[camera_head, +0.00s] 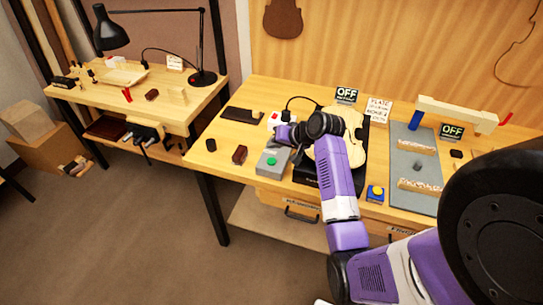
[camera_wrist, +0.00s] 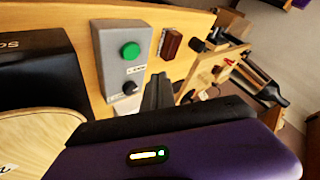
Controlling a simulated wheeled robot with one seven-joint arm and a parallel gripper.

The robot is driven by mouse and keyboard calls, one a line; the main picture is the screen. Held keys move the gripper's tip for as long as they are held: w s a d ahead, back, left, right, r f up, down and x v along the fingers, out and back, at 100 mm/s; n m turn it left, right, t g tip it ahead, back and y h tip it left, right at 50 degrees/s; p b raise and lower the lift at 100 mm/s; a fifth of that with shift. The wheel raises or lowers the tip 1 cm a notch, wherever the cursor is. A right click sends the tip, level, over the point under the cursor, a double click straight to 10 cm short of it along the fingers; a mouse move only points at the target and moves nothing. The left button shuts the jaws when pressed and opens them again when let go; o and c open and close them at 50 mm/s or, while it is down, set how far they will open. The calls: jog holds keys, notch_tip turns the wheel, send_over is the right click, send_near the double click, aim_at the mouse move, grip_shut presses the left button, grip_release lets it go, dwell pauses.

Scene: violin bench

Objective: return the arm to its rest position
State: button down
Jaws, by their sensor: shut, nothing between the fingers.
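My purple and black arm reaches from the lower right over the main bench in the head view. My gripper (camera_head: 284,133) is at its far end, above the bench near the grey control box (camera_head: 270,163) with a green button. In the wrist view the dark fingers of my gripper (camera_wrist: 158,88) are together, with nothing held. The control box (camera_wrist: 121,60), with its green button and black knob, is just beyond them to the left. The pale violin plate (camera_head: 352,142) lies on a black stand, partly hidden behind my arm.
A dark red block (camera_head: 239,154) and a black cylinder (camera_head: 211,145) stand at the bench's left. A blue box with a yellow button (camera_head: 375,194) is near the front edge. A grey mat (camera_head: 409,165) bears wooden pieces at right. A side bench (camera_head: 205,95) holds a lamp (camera_head: 112,33).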

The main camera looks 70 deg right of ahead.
jog(key=shift+r, duration=0.25)
dwell(0.4)
jog(key=d+r+t+h, duration=0.1)
jog(key=d+r+h, duration=0.3)
jog(key=r+h, duration=0.15)
jog(key=s+a+n+t+b, duration=0.2)
jog(key=s+a+n+t, duration=0.15)
jog(key=a, duration=1.05)
jog(key=s+a+n+t+b, duration=0.2)
jog(key=s+a+n+t, duration=0.15)
jog(key=a, duration=1.15)
jog(key=s+a+f+n+g+y+b, duration=0.1)
jog(key=s+a+n+y, duration=0.5)
jog(key=s+a, duration=0.8)
jog(key=a+f+y+b, duration=0.1)
jog(key=a+y+b, duration=0.1)
jog(key=a, duration=0.1)
jog(key=shift+s+f+g+y, duration=0.35)
jog(key=shift+g, duration=0.05)
